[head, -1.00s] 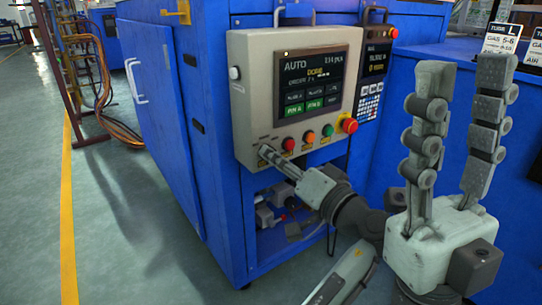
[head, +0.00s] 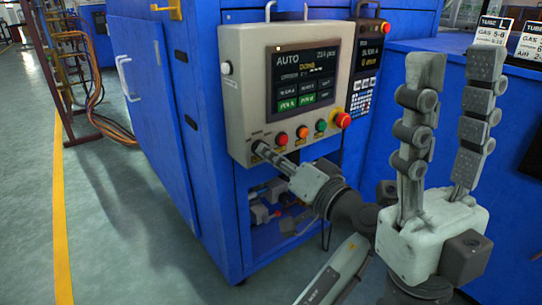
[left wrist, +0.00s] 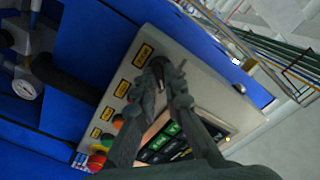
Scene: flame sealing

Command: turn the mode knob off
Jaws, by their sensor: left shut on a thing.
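The beige control panel (head: 235,110) faces me on the blue machine. Its screen (head: 303,80) reads AUTO. My left gripper (head: 261,149) reaches the panel's lower left corner, left of the row of coloured buttons. In the left wrist view, its fingertips (left wrist: 168,84) close around the dark mode knob (left wrist: 157,66), beside yellow labels. The fingers hide most of the knob, and I cannot tell its exact setting. My right gripper (head: 457,68) is raised in front of the blue cabinet at the right, fingers apart and empty.
Red (head: 281,139), orange (head: 302,132) and green (head: 321,125) buttons and a red emergency stop (head: 342,120) sit right of my left gripper. A keypad unit (head: 363,80) stands beside the panel. The floor (head: 120,220) at left is clear.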

